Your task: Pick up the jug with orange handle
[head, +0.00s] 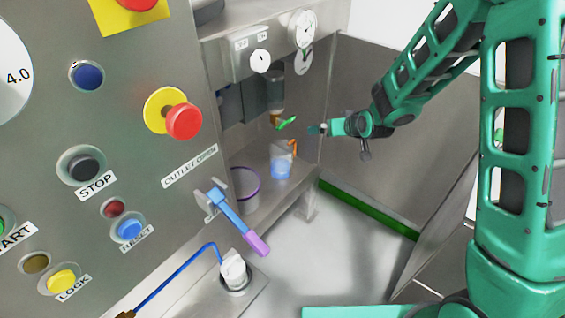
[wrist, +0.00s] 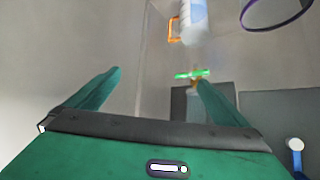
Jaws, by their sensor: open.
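The jug (head: 281,169) is clear with blue in its lower part and stands on the steel shelf inside the recess. Its orange handle (head: 293,147) faces right in the head view. In the wrist view the jug (wrist: 195,17) is at the top edge, partly cut off, with the orange handle (wrist: 175,30) on its left. My gripper (head: 316,129) is at the right side of the recess, above and to the right of the jug. In the wrist view its two fingers (wrist: 159,77) are spread and empty, apart from the jug.
A green valve lever (head: 286,123) sits above the jug; in the wrist view it (wrist: 192,74) appears near my right fingertip. A purple-rimmed container (head: 244,190) stands left of the jug. A blue lever with a purple grip (head: 257,243) juts out from the panel in front.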

